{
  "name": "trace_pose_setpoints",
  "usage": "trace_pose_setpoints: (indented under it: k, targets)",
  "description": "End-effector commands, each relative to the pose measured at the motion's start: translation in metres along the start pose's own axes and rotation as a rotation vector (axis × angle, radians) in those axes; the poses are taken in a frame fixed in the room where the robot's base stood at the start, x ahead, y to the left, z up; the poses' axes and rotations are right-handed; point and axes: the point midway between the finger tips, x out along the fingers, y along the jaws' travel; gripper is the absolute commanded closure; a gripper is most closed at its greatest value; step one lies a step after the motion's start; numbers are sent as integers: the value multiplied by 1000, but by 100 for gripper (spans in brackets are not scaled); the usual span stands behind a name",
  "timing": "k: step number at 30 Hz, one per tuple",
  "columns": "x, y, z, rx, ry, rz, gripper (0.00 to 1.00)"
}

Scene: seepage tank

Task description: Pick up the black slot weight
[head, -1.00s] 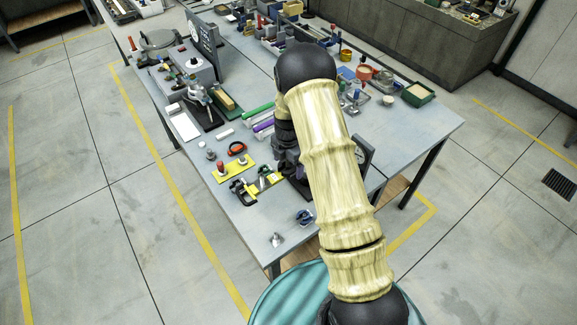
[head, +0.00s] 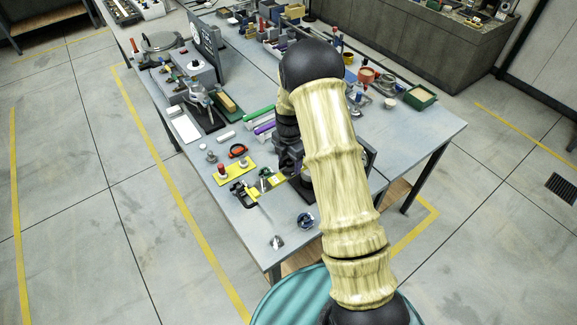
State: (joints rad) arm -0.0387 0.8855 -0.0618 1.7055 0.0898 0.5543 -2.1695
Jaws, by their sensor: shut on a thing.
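My gripper (head: 291,174) is over the front part of the grey table, left of my pale forearm, and shows only partly beneath the dark wrist. It is shut on a dark thing, which fits the black slot weight. The weight's outline merges with the dark gripper, and my arm hides part of it, so its shape and its height above the table cannot be told.
Left of my gripper are a yellow plate (head: 235,172) with small weights, a red-and-black ring (head: 237,151) and black clamp-like parts (head: 240,193). A blue-grey part (head: 306,220) and a small metal piece (head: 277,242) lie near the front edge.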

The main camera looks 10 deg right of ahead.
Motion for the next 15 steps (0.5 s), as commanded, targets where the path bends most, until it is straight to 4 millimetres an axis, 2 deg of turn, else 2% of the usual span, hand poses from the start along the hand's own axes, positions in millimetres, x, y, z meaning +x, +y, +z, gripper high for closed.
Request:
trace_pose_setpoints:
  k: [9,15]
  targets:
    - [-52,2,0,-1,-4,7,79]
    - [-75,1,-1,-1,-1,2,79]
